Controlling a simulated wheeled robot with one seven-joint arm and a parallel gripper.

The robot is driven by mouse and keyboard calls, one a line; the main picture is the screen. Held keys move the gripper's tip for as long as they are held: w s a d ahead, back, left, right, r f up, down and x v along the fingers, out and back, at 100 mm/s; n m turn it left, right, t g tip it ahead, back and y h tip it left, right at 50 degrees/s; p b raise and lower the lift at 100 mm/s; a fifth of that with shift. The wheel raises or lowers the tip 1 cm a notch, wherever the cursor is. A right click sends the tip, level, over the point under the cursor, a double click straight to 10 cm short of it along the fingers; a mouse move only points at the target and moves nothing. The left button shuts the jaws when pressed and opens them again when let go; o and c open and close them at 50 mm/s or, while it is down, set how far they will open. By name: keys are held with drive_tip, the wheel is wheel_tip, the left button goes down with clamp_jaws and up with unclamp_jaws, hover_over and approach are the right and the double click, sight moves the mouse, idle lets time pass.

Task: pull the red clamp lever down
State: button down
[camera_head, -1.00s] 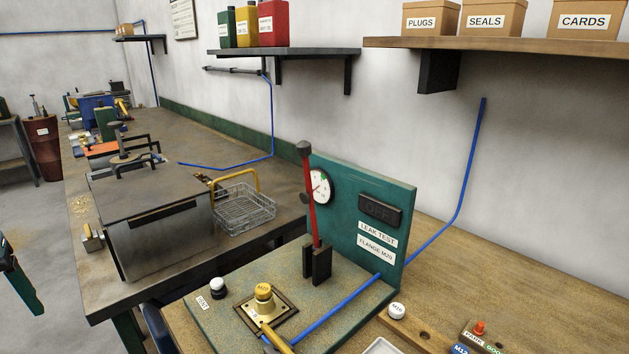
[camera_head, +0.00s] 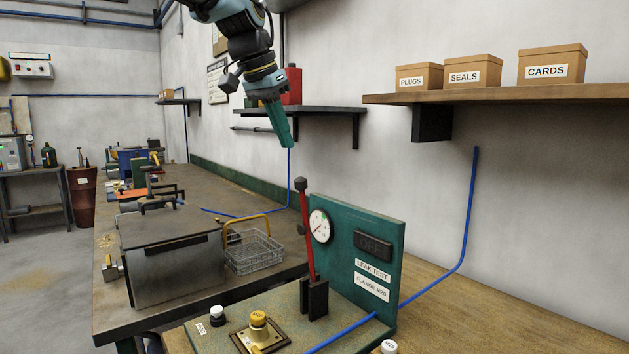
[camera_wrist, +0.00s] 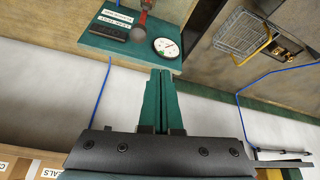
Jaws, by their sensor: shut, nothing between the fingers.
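The red clamp lever (camera_head: 308,232) stands nearly upright in a dark bracket (camera_head: 314,298) on the green leak test fixture (camera_head: 393,232), with a dark knob at its top. My gripper (camera_head: 288,142) is shut and empty, pointing down, above and a little left of the lever's knob, apart from it. In the wrist view the closed fingers (camera_wrist: 161,75) point toward the fixture; the lever's knob (camera_wrist: 141,18) shows at the top, next to the gauge (camera_wrist: 165,47), with a little of the red shaft. The brass flange with a yellow cap (camera_head: 258,320) sits on the fixture's base.
A wire basket (camera_head: 255,252) and a large metal box (camera_head: 172,262) stand on the bench to the left. A shelf (camera_head: 310,109) with cans is behind my gripper; another shelf (camera_head: 480,98) holds cardboard boxes. A blue hose (camera_head: 345,332) crosses the base.

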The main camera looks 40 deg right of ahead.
drive_tip(key=shift+m, duration=0.5)
drive_tip(key=s+d+r, duration=0.2)
drive_tip(key=s, duration=0.1)
drive_tip(key=shift+s+d+r, duration=0.15)
drive_tip(key=shift+s+r, duration=0.05)
drive_tip(key=shift+r, duration=0.05)
drive_tip(key=shift+f, duration=0.1)
wheel_tip(320, 180, down, 9)
drive_tip(key=p, duration=0.3)
drive_tip(key=shift+d+f+p, duration=0.15)
drive_tip(key=shift+d+p, duration=0.15)
drive_tip(key=shift+p, duration=0.05)
drive_tip(key=shift+f+h, duration=0.1)
drive_tip(key=shift+h, duration=0.2)
